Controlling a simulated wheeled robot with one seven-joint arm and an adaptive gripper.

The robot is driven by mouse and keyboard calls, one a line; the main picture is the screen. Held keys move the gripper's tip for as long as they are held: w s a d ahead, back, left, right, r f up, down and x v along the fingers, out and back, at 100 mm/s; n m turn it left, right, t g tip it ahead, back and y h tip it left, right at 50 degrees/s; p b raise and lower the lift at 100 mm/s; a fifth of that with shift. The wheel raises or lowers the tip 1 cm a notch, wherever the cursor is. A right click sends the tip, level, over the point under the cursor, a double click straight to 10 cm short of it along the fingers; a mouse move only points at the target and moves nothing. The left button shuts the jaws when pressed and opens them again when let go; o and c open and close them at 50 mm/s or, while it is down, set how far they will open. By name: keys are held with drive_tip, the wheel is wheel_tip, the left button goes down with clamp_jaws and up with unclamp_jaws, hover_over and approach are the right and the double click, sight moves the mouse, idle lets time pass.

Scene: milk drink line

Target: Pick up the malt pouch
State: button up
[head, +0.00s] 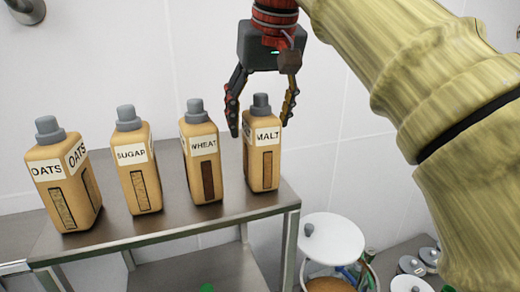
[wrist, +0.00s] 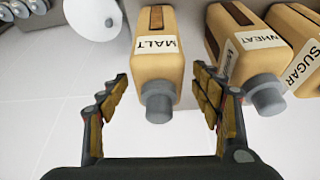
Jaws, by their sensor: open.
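The malt pouch (head: 263,155) is a tan bottle-shaped container with a grey cap and a MALT label. It stands upright at the right end of the metal shelf in the head view. My gripper (head: 262,129) is open above it, with the fingers on either side of its cap and upper part. In the wrist view the malt pouch (wrist: 155,65) lies between the open fingers of my gripper (wrist: 162,100), its cap towards my palm. I see no clear contact between the fingers and the pouch.
The wheat pouch (head: 202,160) stands close to the left of the malt pouch, near one finger. The sugar pouch (head: 137,165) and oats pouch (head: 65,180) stand further left. The metal shelf (head: 180,229) ends just right of the malt. A round white lid (head: 330,238) lies lower right.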

drive_tip(key=x, duration=0.4)
drive_tip(key=shift+s+d+f, duration=0.15)
drive_tip(key=shift+d+f, duration=0.05)
drive_tip(key=shift+f, duration=0.25)
drive_tip(key=shift+w+a+f, duration=0.2)
drive_tip(key=shift+w+f, duration=0.15)
drive_tip(key=shift+f, duration=0.05)
drive_tip(key=shift+s+d, duration=0.1)
drive_tip(key=shift+s, duration=0.05)
drive_tip(key=shift+c, duration=0.7)
drive_tip(key=c, duration=0.4)
drive_tip(key=shift+r, duration=0.1)
clamp_jaws()
